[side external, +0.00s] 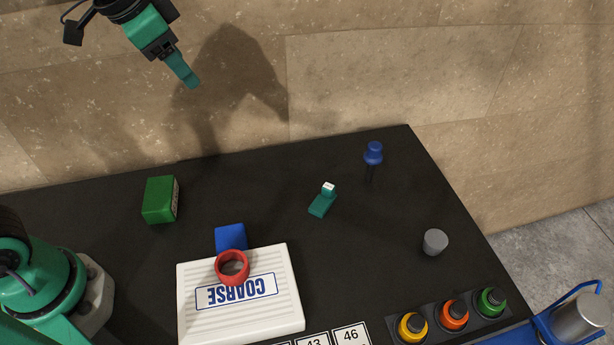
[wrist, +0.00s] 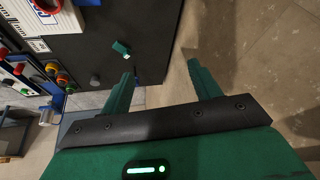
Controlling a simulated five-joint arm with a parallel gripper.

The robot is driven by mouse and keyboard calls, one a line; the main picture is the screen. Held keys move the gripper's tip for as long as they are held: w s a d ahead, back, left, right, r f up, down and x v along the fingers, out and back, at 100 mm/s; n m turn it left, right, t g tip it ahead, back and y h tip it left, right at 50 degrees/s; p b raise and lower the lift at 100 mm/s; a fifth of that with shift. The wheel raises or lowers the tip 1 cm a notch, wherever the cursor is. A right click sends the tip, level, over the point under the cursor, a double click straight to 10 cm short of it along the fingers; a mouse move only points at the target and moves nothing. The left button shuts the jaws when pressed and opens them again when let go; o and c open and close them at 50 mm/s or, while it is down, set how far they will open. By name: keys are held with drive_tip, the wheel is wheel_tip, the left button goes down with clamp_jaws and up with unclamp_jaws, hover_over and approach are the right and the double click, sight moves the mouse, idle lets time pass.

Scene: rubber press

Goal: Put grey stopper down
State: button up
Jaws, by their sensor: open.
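The grey stopper (side external: 434,242) stands on the black table near its right edge, clear of other things. It also shows small in the wrist view (wrist: 95,81), left of my fingers. My gripper (side external: 190,82) is high above the back left of the table, well apart from the stopper. In the wrist view my gripper (wrist: 160,70) has its two green fingers spread, with nothing between them.
A green box (side external: 160,200), a blue block (side external: 231,237), a red ring (side external: 232,267) at the white COARSE block (side external: 290,300), a small teal piece (side external: 322,205) and a blue pin (side external: 373,153) occupy the table. Coloured knobs (side external: 453,314) line the front right. Bare table surrounds the stopper.

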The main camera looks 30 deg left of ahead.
drive_tip(key=s+a+f+n, duration=0.2)
drive_tip(key=s+a+f, duration=0.1)
drive_tip(key=s, duration=0.2)
drive_tip(key=s+a+f+n+t+y, duration=0.1)
drive_tip(key=s+a+f+n, duration=0.2)
drive_tip(key=s, duration=0.3)
drive_tip(key=shift+s+a, duration=0.3)
drive_tip(key=shift+a, duration=0.45)
